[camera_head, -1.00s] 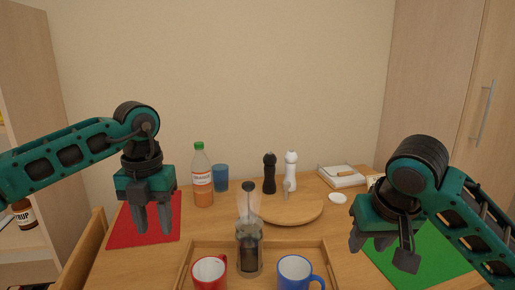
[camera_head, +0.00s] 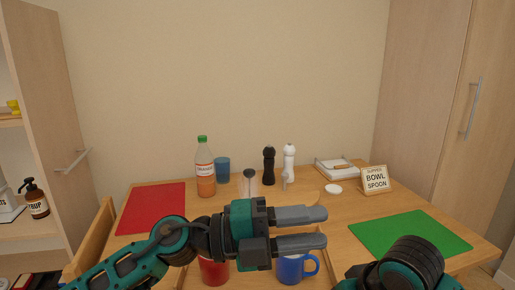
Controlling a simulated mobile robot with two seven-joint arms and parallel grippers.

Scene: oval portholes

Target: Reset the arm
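My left gripper (camera_head: 323,228) reaches in from the left across the middle of the table. Its two grey fingers point right and stand apart, with nothing between them. It is in front of the wooden tray and above the red mug (camera_head: 214,273) and the blue mug (camera_head: 290,269).
Around the table are a red mat (camera_head: 152,207), a green mat (camera_head: 411,234), an orange-drink bottle (camera_head: 205,170), a blue cup (camera_head: 222,169), black (camera_head: 268,166) and white (camera_head: 289,164) mills, and a sign reading "bowl spoon" (camera_head: 375,180). Both mats are bare.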

